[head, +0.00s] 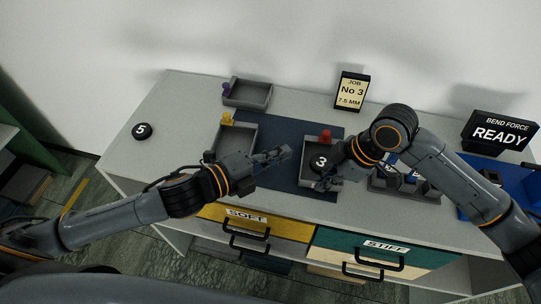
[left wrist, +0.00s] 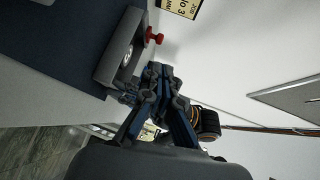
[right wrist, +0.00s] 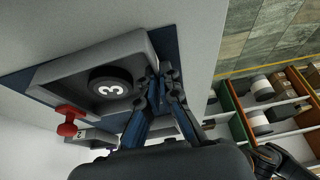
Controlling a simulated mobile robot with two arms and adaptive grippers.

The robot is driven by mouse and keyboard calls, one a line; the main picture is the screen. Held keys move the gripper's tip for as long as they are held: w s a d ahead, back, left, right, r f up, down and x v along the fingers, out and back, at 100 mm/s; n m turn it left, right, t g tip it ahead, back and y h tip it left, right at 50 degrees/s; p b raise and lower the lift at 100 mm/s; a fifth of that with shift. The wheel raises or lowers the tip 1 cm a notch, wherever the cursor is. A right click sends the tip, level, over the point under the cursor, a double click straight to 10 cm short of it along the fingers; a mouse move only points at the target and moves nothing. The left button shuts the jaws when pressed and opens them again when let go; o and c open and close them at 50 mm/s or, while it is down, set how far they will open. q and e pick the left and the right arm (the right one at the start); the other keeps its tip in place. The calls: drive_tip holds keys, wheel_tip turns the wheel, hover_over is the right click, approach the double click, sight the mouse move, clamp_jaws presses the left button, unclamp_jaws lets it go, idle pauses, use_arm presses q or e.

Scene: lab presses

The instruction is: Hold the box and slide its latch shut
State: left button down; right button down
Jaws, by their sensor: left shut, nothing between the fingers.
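The grey open box (head: 309,150) with a black disc marked 3 (head: 320,162) inside stands on the dark blue mat (head: 283,178). Its red latch knob (head: 326,136) is at the back edge; the knob also shows in the left wrist view (left wrist: 154,36). My left gripper (head: 285,152) is shut and empty, just left of the box and apart from the knob. My right gripper (right wrist: 161,78) is at the box's near right wall, its fingers close together and seemingly shut on that wall. My right arm hides part of the box in the head view.
A grey box with a yellow knob (head: 227,119) stands left, and one with a purple knob (head: 247,93) stands behind. A black disc marked 5 (head: 142,131) lies far left. A job sign (head: 351,90) stands at the back. Grey holders (head: 405,185) are right of my right gripper.

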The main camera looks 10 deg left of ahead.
use_arm(q)
drive_tip(key=shift+v, duration=1.3)
use_arm(e)
drive_tip(key=c, duration=1.4)
unclamp_jaws()
drive_tip(key=shift+c, duration=0.2)
